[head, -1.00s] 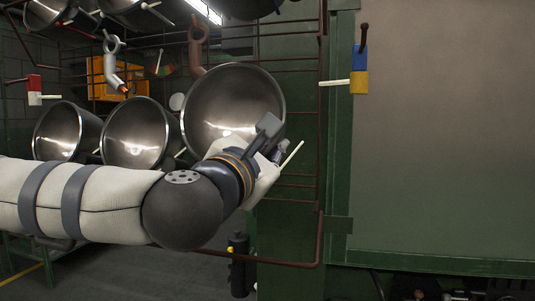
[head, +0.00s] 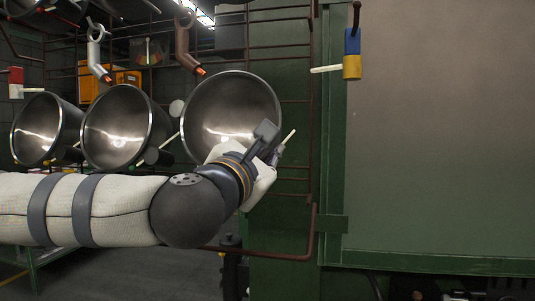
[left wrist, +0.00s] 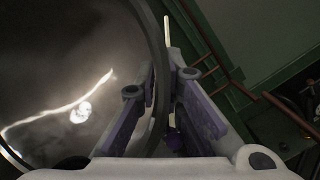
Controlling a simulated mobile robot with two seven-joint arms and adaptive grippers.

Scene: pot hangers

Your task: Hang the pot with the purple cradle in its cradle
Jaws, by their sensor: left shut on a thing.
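My left gripper (head: 268,150) is shut on the rim of a large steel pot (head: 228,105). The pot's open mouth faces me. In the left wrist view the gripper (left wrist: 160,105) has the dark rim of the pot (left wrist: 60,85) running between its purple-lined fingers. A pale stick (head: 289,137) shows just beyond the gripper; it also shows in the left wrist view (left wrist: 167,30). I cannot make out a purple cradle for certain; a small purple shape (left wrist: 172,140) lies between the fingers. My right gripper is not in view.
Two steel pots (head: 116,125) (head: 40,128) hang at the left. A blue and yellow holder (head: 352,55) with a pale peg is on the green frame. A red and white holder (head: 16,84) is far left. Grey (head: 97,52) and brown (head: 187,42) hooks hang above. A dark pipe rack runs behind.

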